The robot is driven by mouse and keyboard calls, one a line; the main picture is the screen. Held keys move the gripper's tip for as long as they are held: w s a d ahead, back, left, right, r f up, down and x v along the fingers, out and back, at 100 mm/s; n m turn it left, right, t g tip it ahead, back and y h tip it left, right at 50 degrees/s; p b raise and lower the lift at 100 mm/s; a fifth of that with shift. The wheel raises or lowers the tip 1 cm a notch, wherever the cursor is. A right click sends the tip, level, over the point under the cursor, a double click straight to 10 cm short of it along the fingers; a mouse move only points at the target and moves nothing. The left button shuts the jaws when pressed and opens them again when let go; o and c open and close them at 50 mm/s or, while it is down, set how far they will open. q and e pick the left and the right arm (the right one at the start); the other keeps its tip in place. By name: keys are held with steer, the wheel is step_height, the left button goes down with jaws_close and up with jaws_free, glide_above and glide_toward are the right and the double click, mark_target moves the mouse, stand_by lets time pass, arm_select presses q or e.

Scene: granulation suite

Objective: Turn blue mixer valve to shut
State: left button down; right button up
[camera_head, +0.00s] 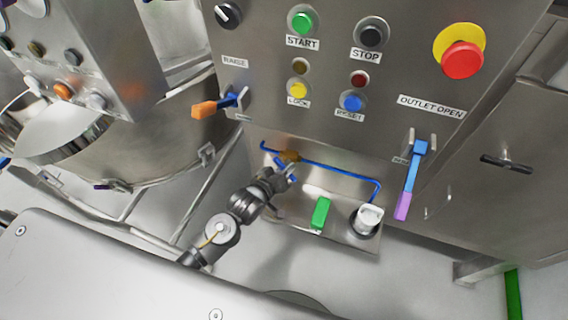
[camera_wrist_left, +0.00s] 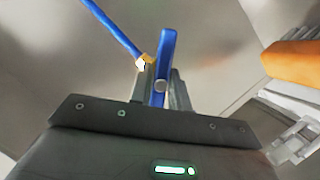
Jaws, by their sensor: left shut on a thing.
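The blue mixer valve has a short blue handle (camera_wrist_left: 166,50) and a brass-coloured body (camera_head: 289,156) on a thin blue pipe (camera_head: 335,168), low on the steel cabinet. My left gripper (camera_head: 284,174) is at this valve, shut on the blue handle. In the left wrist view the handle stands between the two fingers (camera_wrist_left: 160,88), with the brass part and the blue pipe (camera_wrist_left: 112,27) just to its left. In the head view the handle lies at an angle to the pipe, partly hidden by the gripper. My right gripper is not in view.
A green handle (camera_head: 320,214) and a white-topped fitting (camera_head: 367,217) are right of the gripper. Above is a button panel with a red emergency stop (camera_head: 462,58). An orange-tipped lever (camera_head: 212,106) and a blue-purple lever (camera_head: 410,180) stick out. A steel vessel (camera_head: 130,150) stands left.

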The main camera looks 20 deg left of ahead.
arm_select(q)
steer(key=m+y+p, duration=0.1)
steer(key=p, duration=0.1)
steer(key=m+y+p, duration=0.1)
steer(key=m+p, duration=0.1)
steer(key=p, duration=0.1)
steer(key=shift+s+d+r+m, duration=0.1)
steer(key=shift+d+r+m, duration=0.05)
steer(key=shift+m, duration=0.15)
steer(key=shift+y+p, duration=0.3)
steer(key=shift+p, duration=0.2)
steer(key=shift+m+p, duration=0.35)
steer(key=shift+m, duration=0.15)
steer(key=shift+f+y, duration=0.2)
steer(key=shift+y, duration=0.1)
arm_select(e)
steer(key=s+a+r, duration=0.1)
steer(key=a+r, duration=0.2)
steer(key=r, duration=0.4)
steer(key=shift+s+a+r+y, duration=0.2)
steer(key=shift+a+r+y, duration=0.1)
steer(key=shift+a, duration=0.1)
arm_select(q)
steer(key=c, duration=1.3)
jaws_free()
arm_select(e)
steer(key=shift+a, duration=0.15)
